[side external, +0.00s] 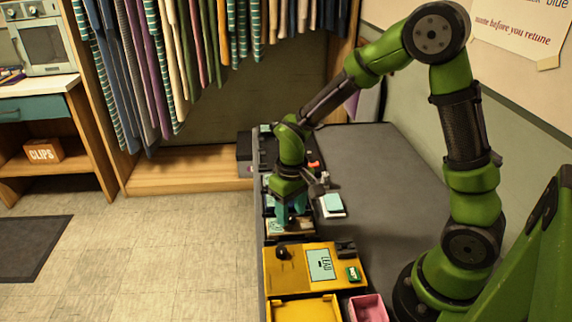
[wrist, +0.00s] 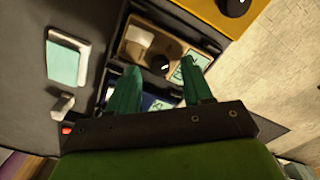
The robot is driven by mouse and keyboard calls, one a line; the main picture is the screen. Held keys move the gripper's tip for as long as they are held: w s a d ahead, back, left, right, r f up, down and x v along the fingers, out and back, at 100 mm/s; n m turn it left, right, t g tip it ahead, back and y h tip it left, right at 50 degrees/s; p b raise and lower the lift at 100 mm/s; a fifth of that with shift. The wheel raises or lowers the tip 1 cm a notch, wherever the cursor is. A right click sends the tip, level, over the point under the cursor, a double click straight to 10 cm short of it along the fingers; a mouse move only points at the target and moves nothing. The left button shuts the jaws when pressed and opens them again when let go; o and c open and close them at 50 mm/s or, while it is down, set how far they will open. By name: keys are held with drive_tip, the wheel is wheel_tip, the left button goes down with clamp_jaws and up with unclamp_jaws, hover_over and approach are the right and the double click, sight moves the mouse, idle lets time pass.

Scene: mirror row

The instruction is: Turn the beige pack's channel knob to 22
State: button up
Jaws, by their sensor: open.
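The beige pack (wrist: 140,52) lies in a dark tray in the wrist view, with a round black knob (wrist: 160,64) and a pale teal label (wrist: 194,64). The knob's setting is too small to read. My gripper (wrist: 160,69) is open, its two teal fingers apart on either side of the knob in the picture, with gaps on both sides. I cannot tell their height over the pack. In the side view my gripper (side external: 291,218) points down over the beige pack (side external: 290,229), which is mostly hidden, its knob not visible.
A yellow pack (side external: 283,277) with a black knob and LEAD label stands in front. A blue pack (wrist: 160,102) lies on the other side, partly behind my fingers. A teal-topped pad (side external: 333,204) lies beside the row. A pink box (side external: 368,308) stands near. The grey tabletop (side external: 385,180) is mostly clear.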

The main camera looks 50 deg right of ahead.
drive_tip(key=shift+f, duration=0.5)
clamp_jaws()
drive_tip(key=shift+n, duration=0.7)
drive_tip(key=n, duration=0.4)
drive_tip(key=shift+n, duration=0.4)
drive_tip(key=n, duration=0.5)
drive_tip(key=shift+n, duration=0.4)
